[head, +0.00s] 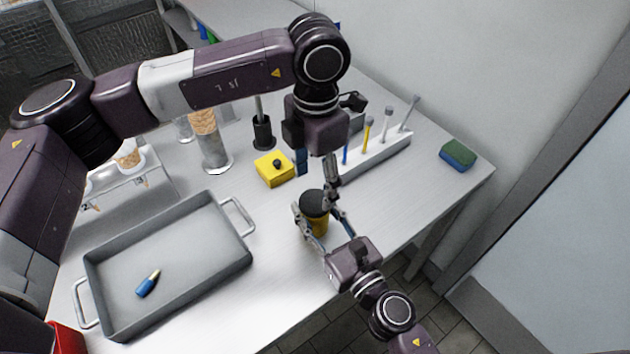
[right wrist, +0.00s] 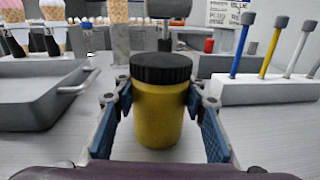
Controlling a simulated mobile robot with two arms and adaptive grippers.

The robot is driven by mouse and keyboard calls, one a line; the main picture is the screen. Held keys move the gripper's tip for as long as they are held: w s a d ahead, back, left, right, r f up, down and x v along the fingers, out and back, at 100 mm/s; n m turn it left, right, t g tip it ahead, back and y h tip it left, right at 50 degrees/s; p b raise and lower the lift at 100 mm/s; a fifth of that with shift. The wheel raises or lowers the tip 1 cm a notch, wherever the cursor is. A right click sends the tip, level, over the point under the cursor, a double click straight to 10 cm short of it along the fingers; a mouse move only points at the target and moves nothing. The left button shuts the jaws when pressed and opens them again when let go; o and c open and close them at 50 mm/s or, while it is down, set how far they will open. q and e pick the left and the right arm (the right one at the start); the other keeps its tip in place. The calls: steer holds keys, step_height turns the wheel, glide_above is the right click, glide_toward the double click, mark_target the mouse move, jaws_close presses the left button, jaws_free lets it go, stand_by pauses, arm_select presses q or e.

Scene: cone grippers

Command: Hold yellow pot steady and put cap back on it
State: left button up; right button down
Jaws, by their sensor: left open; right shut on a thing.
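The yellow pot (head: 320,226) stands upright near the table's front edge, and it also shows in the right wrist view (right wrist: 158,115). The black cap (head: 314,201) sits on top of the pot, looking level in the right wrist view (right wrist: 161,67). I cannot tell if it is screwed tight. My right gripper (head: 316,216) is shut on the pot, with a blue-padded finger on each side. My left gripper (head: 332,187) is open, pointing down just above the cap. Its fingers are partly hidden, and I cannot tell if they touch the cap.
A grey tray (head: 180,215) with a blue object (head: 148,284) is at left. A yellow block (head: 272,170) and a white rack (head: 375,155) with several coloured sticks stand behind the pot. A green-blue sponge (head: 458,156) lies at right. The table right of the pot is clear.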

mark_target(315, 201)
arm_select(q)
step_height(315, 201, up, 3)
steer(key=shift+r+n, duration=0.1)
steer(key=shift+n, duration=0.2)
arm_select(e)
steer(key=shift+f, duration=0.1)
arm_select(q)
steer(key=shift+f, duration=4.05)
steer(key=c, duration=1.2)
steer(key=o, duration=1.3)
steer(key=shift+o, duration=0.2)
